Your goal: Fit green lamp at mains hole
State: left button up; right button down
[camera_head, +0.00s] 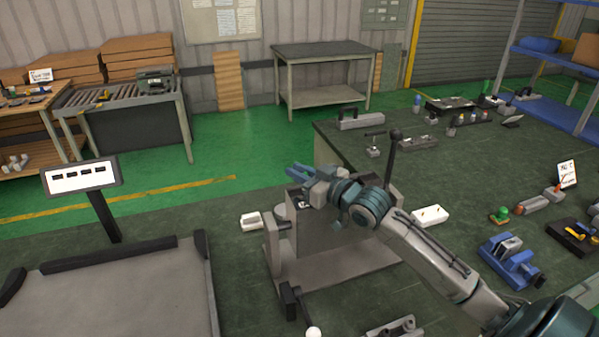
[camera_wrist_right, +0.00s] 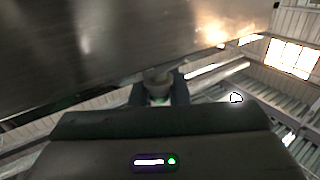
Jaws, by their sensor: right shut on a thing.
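My right gripper (camera_head: 298,172) reaches over the grey metal housing (camera_head: 345,232) in the middle of the bench. In the right wrist view its two dark fingers (camera_wrist_right: 160,93) are shut on a small round grey part with a pale green tint, which looks like the green lamp (camera_wrist_right: 158,76). The lamp's upper end is close under a large dark metal face (camera_wrist_right: 120,40). I cannot tell whether it touches or enters it. The mains hole is hidden in both views. My left gripper is out of view.
A lever with a black knob (camera_head: 394,135) stands beside the housing. A white box (camera_head: 430,216), a small green item (camera_head: 500,214) and a blue vise (camera_head: 509,260) are at the right. A grey tray (camera_head: 120,295) and a small display (camera_head: 80,177) are at the left.

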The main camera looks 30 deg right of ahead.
aim_at(300, 190)
jog(key=shift+f+b, duration=1.15)
jog(key=shift+f, duration=0.5)
jog(key=c, duration=1.3)
grip_release()
